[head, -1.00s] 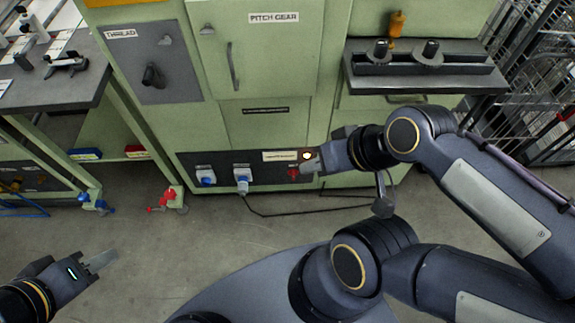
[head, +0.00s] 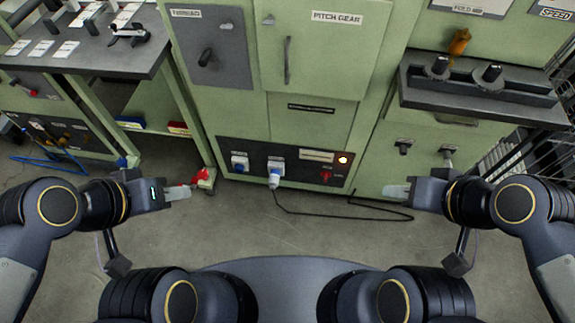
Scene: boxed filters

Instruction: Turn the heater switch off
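A small red switch (head: 326,176) sits low on the dark panel (head: 225,152) of the green machine, below a pale label. A round lamp (head: 343,160) above and right of it glows orange-white. The switch's exact position is too small to tell. My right gripper (head: 396,191) is right of the switch and apart from it, pointing left, with nothing visible in it. My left gripper (head: 178,194) is well left of the switch, pointing right, also with nothing visible in it. The fingers of each overlap in this view, so any gap is hidden.
Two blue-and-white sockets (head: 240,163) are on the same panel; a black cable (head: 340,212) runs from a plug there across the floor. A dark shelf (head: 480,95) juts out at right. A workbench (head: 95,50) stands at left. The floor between my grippers is mostly clear.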

